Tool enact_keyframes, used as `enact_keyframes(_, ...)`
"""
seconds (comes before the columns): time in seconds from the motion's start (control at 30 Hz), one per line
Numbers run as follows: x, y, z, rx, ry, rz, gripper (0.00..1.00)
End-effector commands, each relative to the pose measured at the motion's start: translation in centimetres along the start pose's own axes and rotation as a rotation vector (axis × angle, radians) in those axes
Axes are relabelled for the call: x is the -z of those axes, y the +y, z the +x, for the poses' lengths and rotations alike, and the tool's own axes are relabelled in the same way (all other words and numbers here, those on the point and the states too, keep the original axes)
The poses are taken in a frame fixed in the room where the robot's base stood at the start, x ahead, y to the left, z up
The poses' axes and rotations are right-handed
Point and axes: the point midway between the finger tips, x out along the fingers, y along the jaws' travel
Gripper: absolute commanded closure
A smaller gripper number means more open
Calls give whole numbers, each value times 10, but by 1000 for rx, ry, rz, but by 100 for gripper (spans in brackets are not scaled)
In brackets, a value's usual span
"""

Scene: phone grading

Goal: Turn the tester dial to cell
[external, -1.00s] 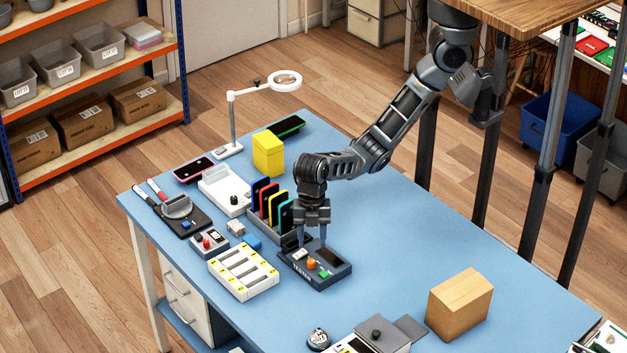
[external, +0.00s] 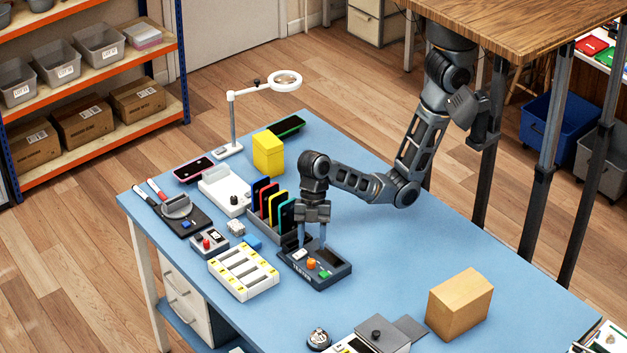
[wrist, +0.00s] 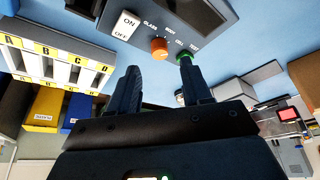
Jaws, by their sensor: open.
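The tester (external: 335,270) is a dark box on the blue table with a dark screen, a white on/off switch (wrist: 124,25), an orange dial (external: 311,263) and a green button (external: 325,274). In the wrist view the orange dial (wrist: 159,47) lies beyond the gap between my fingertips, with small labels around it, including "CELL" on its right. Which label it points at is too small to tell. My gripper (wrist: 160,70) is open, pointing down over the tester, and holds nothing. Its right finger partly covers the green button in the wrist view.
A rack of coloured phones (external: 266,228) stands close behind the tester. A white slotted tray (external: 243,273) lies to its left, and a cardboard-coloured block (external: 460,304) stands to the right. The table between tester and block is clear.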

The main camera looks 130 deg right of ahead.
Motion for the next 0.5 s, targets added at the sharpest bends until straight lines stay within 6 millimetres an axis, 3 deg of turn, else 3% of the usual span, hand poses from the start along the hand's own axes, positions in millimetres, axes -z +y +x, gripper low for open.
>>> enact_keyframes(0.1, -2, 0, 20, 1, 0, -1, 51)
enact_keyframes(0.5, 0, 0, 49, 0, 0, 0, 51)
